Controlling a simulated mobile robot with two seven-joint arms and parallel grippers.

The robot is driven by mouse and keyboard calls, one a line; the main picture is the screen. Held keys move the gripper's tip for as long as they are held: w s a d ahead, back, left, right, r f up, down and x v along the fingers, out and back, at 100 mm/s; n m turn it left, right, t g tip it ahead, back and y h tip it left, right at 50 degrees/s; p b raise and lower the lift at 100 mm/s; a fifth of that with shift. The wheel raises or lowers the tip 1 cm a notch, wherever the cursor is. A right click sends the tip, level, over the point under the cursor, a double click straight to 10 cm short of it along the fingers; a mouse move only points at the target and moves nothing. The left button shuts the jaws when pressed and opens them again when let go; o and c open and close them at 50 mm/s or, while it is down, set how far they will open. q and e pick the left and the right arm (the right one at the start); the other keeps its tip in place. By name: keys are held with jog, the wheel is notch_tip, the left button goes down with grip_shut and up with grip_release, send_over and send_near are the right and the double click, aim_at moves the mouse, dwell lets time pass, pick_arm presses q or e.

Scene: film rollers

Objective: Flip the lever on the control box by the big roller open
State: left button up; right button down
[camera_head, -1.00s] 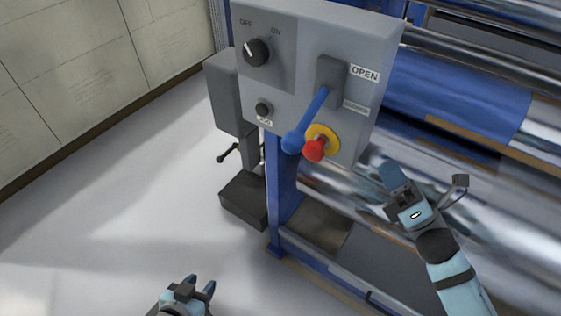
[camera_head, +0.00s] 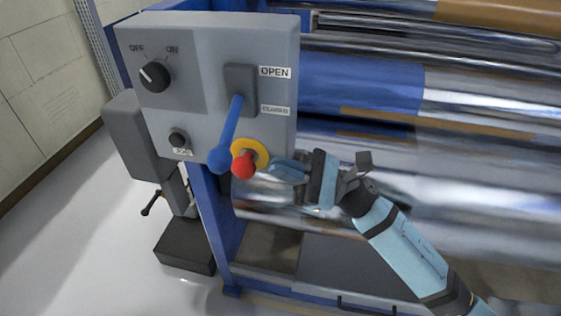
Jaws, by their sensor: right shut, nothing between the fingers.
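The grey control box (camera_head: 205,55) is mounted on a blue frame left of the big shiny roller (camera_head: 480,205). Its blue lever (camera_head: 230,130) hangs down and slightly left from a dark grey mount, with its round knob at the bottom. An OPEN label (camera_head: 274,72) is at the mount's upper right, and a lower label sits beneath it. My right gripper (camera_head: 274,170) is shut and empty, just right of the red button, pointing left toward the lever's knob. It appears apart from the lever. My left gripper is out of view.
A red button with a yellow ring (camera_head: 244,163) sits between the lever knob and my right gripper. An OFF/ON dial (camera_head: 155,76) and a small black knob (camera_head: 178,138) are on the box's left. Blue posts and rollers crowd the right; open floor (camera_head: 90,230) lies left.

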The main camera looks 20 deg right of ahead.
aim_at(227, 136)
pick_arm(q)
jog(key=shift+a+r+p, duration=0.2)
jog(key=shift+p, duration=0.6)
pick_arm(e)
jog(key=x, duration=0.7)
jog(key=shift+a, duration=0.15)
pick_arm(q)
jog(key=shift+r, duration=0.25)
pick_arm(e)
jog(key=shift+r, duration=0.15)
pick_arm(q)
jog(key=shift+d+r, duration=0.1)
pick_arm(e)
jog(key=shift+s+a+r+m+t, duration=0.15)
jog(key=shift+m+t, duration=0.25)
jog(key=shift+m, duration=0.2)
